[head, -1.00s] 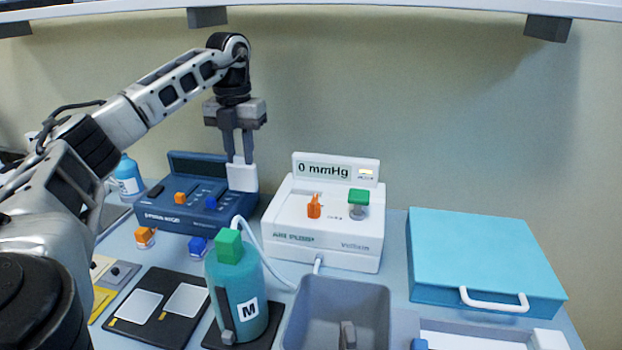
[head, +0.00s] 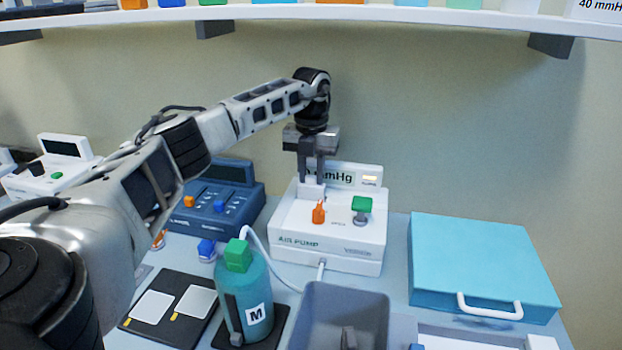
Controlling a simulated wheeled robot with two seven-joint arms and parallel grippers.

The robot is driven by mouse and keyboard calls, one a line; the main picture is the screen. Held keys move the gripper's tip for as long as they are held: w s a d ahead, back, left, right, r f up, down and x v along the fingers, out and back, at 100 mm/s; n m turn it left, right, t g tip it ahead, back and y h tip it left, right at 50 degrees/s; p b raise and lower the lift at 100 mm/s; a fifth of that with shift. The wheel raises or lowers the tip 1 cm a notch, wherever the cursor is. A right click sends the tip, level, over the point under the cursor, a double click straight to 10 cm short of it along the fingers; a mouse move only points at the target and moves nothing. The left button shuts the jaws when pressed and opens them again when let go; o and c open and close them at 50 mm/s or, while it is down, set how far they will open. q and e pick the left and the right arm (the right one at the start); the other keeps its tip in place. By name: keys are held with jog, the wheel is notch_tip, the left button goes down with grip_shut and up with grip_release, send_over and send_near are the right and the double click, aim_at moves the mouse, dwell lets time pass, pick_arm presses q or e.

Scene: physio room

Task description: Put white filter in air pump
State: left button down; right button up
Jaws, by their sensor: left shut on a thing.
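The air pump (head: 345,247) is a white box at the middle back, with a display panel, an orange fitting (head: 319,212) and a green knob (head: 361,205) on top. My left gripper (head: 311,180) is over the pump's left rear part, in front of its display panel. It is shut on the small white filter (head: 310,191), mostly below the fingertips. White on white, I cannot tell whether the filter touches the pump. The gripper hides part of the display. My right gripper is not in view.
A teal bottle marked M (head: 246,295) with a green cap stands in front, its tube running near the pump. A grey bin (head: 372,305) is in front of the pump. A blue device (head: 225,205) stands left and a turquoise case (head: 480,262) right. A shelf (head: 400,15) hangs above.

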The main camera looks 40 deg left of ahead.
pick_arm(q)
jog(key=shift+f, duration=1.2)
jog(key=shift+f, duration=0.15)
jog(key=c, duration=1.2)
grip_release()
jog(key=shift+r+b, duration=0.4)
jog(key=shift+r, duration=3.55)
jog(key=shift+s+f, duration=0.1)
